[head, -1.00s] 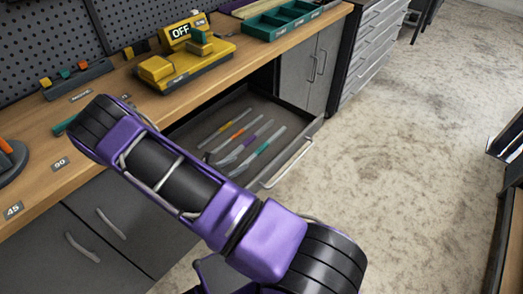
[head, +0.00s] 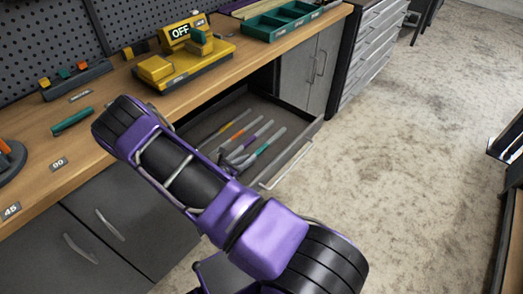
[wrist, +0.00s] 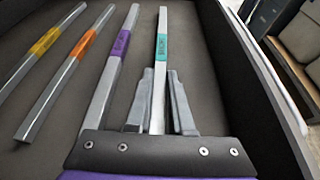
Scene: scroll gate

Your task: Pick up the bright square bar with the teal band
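The bright square bar with the teal band (wrist: 161,28) lies in the open drawer and also shows in the head view (head: 272,140). My gripper (wrist: 160,73) is over its near part in the wrist view, with one finger on each side of the bar. The fingers are spread, with narrow gaps that seem to remain beside the bar. The bar's near end is hidden by my gripper's body. In the head view my gripper (head: 238,157) is small and partly hidden by my arm.
Bars with purple (wrist: 121,43), orange (wrist: 83,44) and yellow (wrist: 45,41) bands lie left of the teal one. The drawer (wrist: 245,85) has its right wall close to my gripper. A workbench (head: 135,105) with a yellow device (head: 185,65) stands above.

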